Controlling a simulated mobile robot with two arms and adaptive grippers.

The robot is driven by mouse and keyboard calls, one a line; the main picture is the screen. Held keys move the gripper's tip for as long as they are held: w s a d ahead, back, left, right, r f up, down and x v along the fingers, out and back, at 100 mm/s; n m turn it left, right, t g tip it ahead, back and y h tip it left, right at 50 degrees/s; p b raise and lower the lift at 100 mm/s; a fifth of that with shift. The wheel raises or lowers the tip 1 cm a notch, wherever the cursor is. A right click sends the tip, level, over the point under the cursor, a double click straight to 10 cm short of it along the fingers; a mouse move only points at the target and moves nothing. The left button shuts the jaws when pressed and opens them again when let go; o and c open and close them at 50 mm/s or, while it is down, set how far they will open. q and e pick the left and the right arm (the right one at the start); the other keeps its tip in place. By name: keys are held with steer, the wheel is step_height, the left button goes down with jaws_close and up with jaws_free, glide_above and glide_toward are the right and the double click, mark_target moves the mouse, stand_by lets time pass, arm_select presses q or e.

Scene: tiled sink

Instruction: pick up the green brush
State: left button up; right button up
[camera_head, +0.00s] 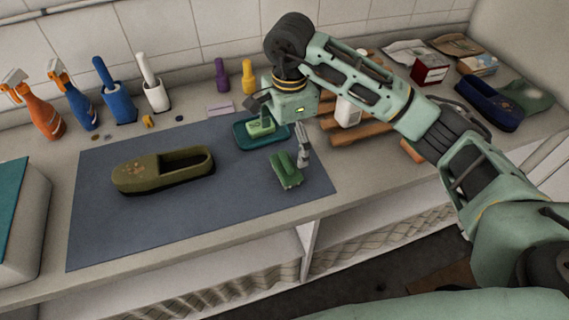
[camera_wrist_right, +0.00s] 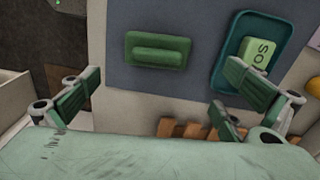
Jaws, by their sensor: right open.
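The green brush (camera_head: 286,170) lies on the blue-grey mat (camera_head: 230,205), near its right edge. It also shows in the right wrist view (camera_wrist_right: 157,52), as a dark green block with a raised grip, beyond the gap between the fingers. My right gripper (camera_head: 283,135) is above the mat by the brush, its fingers spread and empty. In the right wrist view its fingers (camera_wrist_right: 165,92) stand wide apart, to either side of the brush, with no contact visible. My left gripper is in neither view.
A teal tray (camera_head: 242,137) with a green soap bar (camera_head: 262,126) sits close to the brush. An olive shoe (camera_head: 160,171) lies on the mat's left. Bottles and brushes line the wall. A wooden rack (camera_head: 365,133) stands right. The mat's front is clear.

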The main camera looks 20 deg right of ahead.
mark_target(286, 159)
steer(key=f+p, duration=0.1)
steer(key=f, duration=0.1)
steer(key=f+p, duration=0.1)
steer(key=f, duration=0.1)
steer(key=f+p, duration=0.1)
steer(key=f, duration=0.1)
steer(key=shift+s+a+f, duration=0.1)
steer(key=shift+s+a, duration=0.25)
steer(key=shift+a, duration=0.05)
steer(key=shift+f, duration=0.5)
steer(key=c, duration=1.3)
